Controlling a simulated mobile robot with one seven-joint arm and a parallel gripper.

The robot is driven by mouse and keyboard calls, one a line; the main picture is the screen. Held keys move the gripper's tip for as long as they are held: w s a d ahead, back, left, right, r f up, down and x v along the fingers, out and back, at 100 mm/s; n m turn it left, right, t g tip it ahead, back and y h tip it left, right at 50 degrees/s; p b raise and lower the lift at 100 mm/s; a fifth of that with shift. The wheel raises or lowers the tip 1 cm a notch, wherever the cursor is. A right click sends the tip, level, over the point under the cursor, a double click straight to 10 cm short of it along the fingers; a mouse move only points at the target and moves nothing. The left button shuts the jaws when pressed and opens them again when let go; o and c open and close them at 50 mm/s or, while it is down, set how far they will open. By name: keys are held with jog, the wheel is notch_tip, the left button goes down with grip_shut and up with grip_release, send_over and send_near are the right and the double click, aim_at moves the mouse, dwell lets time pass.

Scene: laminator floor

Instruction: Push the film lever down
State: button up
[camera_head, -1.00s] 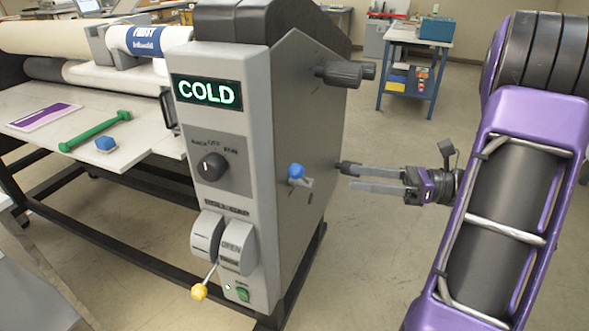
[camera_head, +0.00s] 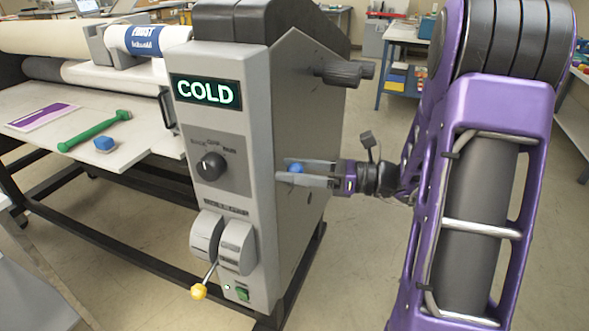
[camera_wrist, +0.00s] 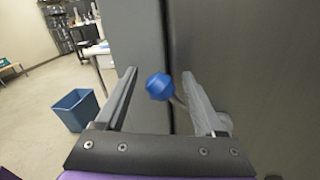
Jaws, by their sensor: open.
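A small lever with a blue ball knob (camera_head: 297,168) sticks out from the right side face of the grey laminator (camera_head: 290,90). My gripper (camera_head: 281,169) is open, its fingers pointing left along that side face, one above and one below the knob. In the wrist view the blue knob (camera_wrist: 159,87) stands between the open fingers (camera_wrist: 158,73), with visible space on both sides. The lever's stem is mostly hidden by the knob and right finger. Another lever with a yellow knob (camera_head: 199,291) hangs low on the laminator's front. No label shows which is the film lever.
A black crank knob (camera_head: 340,74) juts from the side face above my gripper. A blue bin (camera_wrist: 75,110) stands on open floor.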

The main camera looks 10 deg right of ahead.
jog(key=shift+c, duration=0.2)
grip_shut()
dwell(1.1)
